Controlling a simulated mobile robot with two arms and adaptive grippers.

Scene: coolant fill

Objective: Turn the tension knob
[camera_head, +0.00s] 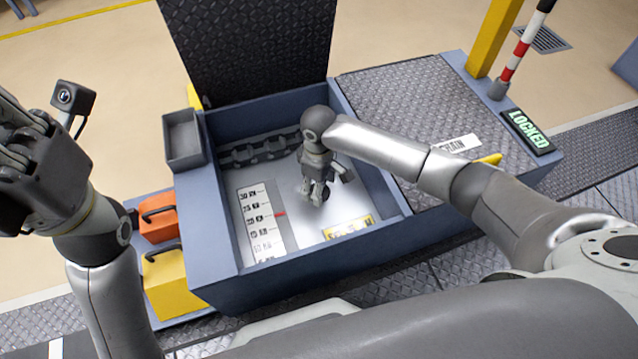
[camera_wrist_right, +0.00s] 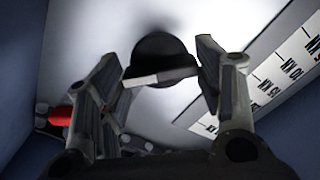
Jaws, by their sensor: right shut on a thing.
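The black round tension knob (camera_wrist_right: 165,50) with a white bar across its face fills the middle of the right wrist view. My right gripper (camera_wrist_right: 162,72) has a finger on either side of it and is shut on it. In the head view my right gripper (camera_head: 317,194) reaches down into the open blue box, and the knob (camera_head: 325,193) is mostly hidden by the fingers. A white kN scale (camera_head: 262,225) with a red pointer (camera_head: 280,214) lies left of the gripper; the pointer is around the 20–25 marks. My left gripper (camera_head: 25,150) is raised at the left edge, partly cut off.
The box (camera_head: 228,278) has walls close around my right gripper, and a chain (camera_head: 258,150) runs along its back. The dark lid (camera_head: 250,50) stands open behind. A sign (camera_head: 529,130) reads LOCKED. Orange (camera_head: 158,215) and yellow (camera_head: 165,285) containers stand left of the box.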

